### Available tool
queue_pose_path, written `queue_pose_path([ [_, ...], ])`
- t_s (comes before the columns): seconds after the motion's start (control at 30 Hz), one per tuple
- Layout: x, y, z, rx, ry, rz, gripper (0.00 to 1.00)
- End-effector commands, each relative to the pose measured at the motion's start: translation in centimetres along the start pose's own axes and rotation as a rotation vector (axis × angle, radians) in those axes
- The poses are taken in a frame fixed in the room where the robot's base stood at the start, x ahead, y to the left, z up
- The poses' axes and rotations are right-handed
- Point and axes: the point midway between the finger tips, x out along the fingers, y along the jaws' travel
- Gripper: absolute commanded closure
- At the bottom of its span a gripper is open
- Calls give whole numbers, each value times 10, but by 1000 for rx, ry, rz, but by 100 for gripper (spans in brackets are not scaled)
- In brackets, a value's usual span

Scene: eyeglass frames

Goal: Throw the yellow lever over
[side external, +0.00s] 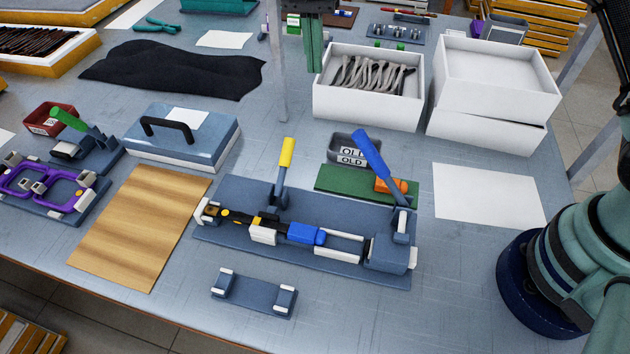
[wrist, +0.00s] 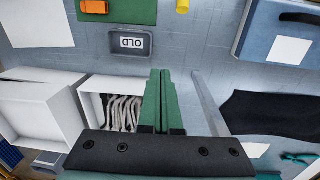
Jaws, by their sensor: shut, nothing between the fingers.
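The yellow lever (side external: 287,153) stands nearly upright, leaning slightly right at its top, on the back edge of a blue-grey fixture (side external: 340,213) in the side external view. In the wrist view only the end of the yellow lever (wrist: 183,6) shows at the top edge. A larger blue-handled lever (side external: 369,153) rises at the fixture's right end and leans left. My gripper (side external: 314,68) is high at the back of the table, well apart from the yellow lever. Its green fingers (wrist: 160,75) are together and empty in the wrist view.
Behind the fixture are a grey OLD bin (side external: 344,146) and a green board (side external: 335,182) with an orange part. White boxes (side external: 345,105) stand back right; a blue case (side external: 215,140) is left. A wooden board (side external: 140,225) and a small cradle (side external: 253,291) lie nearby.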

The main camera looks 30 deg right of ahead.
Motion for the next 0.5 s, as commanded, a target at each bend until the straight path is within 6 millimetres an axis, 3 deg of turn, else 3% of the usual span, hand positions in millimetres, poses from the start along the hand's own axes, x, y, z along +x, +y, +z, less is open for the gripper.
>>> queue_pose_path([
  [0.03, 12, -9, 5, 24, -8, 23, 100],
  [0.2, 36, -25, 15, 100, -20, 70, 100],
  [0.5, 59, -28, 19, 125, -22, 86, 100],
])
